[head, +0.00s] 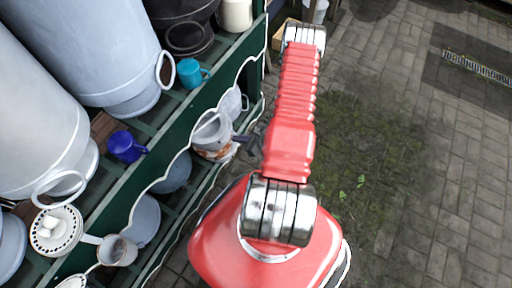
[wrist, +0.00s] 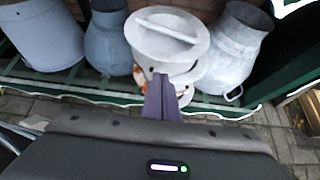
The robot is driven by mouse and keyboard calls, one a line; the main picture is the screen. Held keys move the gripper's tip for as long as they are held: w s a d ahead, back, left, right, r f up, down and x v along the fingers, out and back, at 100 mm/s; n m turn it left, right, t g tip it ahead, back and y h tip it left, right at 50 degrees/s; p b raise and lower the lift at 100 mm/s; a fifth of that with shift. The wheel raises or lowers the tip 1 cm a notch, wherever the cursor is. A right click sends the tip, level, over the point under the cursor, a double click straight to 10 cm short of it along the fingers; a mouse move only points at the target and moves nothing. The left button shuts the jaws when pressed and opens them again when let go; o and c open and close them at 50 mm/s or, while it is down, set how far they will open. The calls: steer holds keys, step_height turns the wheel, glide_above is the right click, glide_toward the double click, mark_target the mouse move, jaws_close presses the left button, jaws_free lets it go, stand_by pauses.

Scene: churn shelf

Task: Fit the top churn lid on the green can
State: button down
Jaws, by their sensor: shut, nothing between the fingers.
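A grey round lid (wrist: 180,42) with a straight bar handle shows in the wrist view, over a white and orange-brown vessel (wrist: 186,78) on a lower shelf. In the head view the vessel (head: 214,154) and lid (head: 211,127) are left of my gripper. My gripper (wrist: 161,80) is shut and empty, its dark purple fingers in front of the lid's near rim. Touch cannot be told. A blue-grey can (wrist: 108,42) stands left of the lid and a grey churn (wrist: 236,50) right of it. I cannot make out a clearly green can.
The dark green shelf (wrist: 70,90) has a pale scalloped edge. Large grey churns (head: 85,45), a teal mug (head: 190,73), a blue mug (head: 124,146) and a white strainer (head: 56,230) are on its upper level. The paving (head: 400,130) at the right is clear.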

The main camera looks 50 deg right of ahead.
steer(key=s+d, duration=0.1)
steer(key=s, duration=0.9)
steer(key=shift+d, duration=0.4)
steer(key=w+a+r+n+g+y, duration=0.25)
steer(key=w+r+n, duration=0.2)
steer(key=r, duration=0.45)
steer(key=w+a+r+n+g+y, duration=0.1)
steer(key=w+a+r+n, duration=0.4)
steer(key=r, duration=0.5)
steer(key=w+a+r+n+g+y, duration=0.25)
steer(key=r+n, duration=0.35)
steer(key=r, duration=0.3)
steer(key=s+a+r+n+h, duration=0.2)
steer(key=a+r+n, duration=0.3)
steer(key=r, duration=0.4)
steer(key=s+a+r+n+h, duration=0.3)
steer(key=s+a+r+n, duration=0.2)
steer(key=r, duration=0.5)
steer(key=s+a+r+n+h, duration=0.3)
steer(key=a+r+n, duration=0.3)
steer(key=r+n, duration=0.2)
steer(key=shift+s+a+r+t, duration=0.3)
steer(key=shift+s+r, duration=0.05)
steer(key=shift+r, duration=0.45)
